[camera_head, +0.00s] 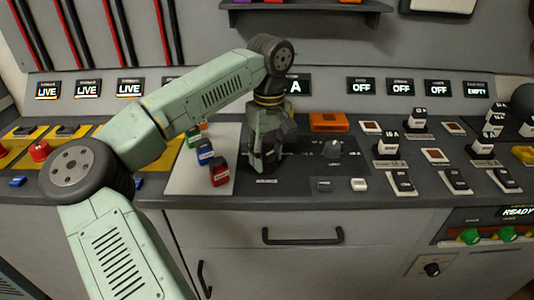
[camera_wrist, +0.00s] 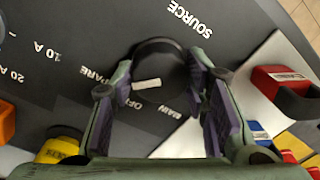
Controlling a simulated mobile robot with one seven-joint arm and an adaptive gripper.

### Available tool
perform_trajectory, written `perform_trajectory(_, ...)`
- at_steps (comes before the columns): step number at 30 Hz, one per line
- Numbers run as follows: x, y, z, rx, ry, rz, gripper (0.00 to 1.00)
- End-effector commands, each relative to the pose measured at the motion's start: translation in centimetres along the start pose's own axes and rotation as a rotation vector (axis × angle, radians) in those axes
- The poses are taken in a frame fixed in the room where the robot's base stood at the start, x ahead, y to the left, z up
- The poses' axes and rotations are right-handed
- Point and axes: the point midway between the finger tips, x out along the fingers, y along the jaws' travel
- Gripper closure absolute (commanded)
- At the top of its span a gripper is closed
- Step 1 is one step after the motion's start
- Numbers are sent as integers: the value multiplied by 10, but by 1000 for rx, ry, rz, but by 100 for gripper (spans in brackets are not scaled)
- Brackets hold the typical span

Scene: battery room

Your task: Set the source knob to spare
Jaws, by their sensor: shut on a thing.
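The source knob (camera_wrist: 160,47) is a dark round knob on the grey panel, under the SOURCE label in the wrist view. My gripper (camera_wrist: 163,75) is shut on it, with a purple-padded finger on either side. The knob's white pointer bar (camera_wrist: 146,84) points to the left of the picture, near the SPARE and OFF labels; I cannot tell exactly which it meets. The MAIN label is on the right of OFF. In the head view my gripper (camera_head: 265,160) reaches down onto the panel and hides the knob.
Red (camera_head: 219,172), blue (camera_head: 205,152) and green blocks stand on a pale board just left of my gripper. A display (camera_head: 294,86) behind reads A. A drawer handle (camera_head: 302,236) is below.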

Motion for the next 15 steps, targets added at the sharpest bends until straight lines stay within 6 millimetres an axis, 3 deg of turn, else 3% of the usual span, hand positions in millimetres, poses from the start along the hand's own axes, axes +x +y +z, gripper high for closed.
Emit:
perform_trajectory(12, 0, 0, 0, 9, 1, 2, 86)
perform_trajectory(13, 0, 0, 0, 9, 1, 2, 57)
perform_trajectory(15, 0, 0, 0, 9, 1, 2, 52)
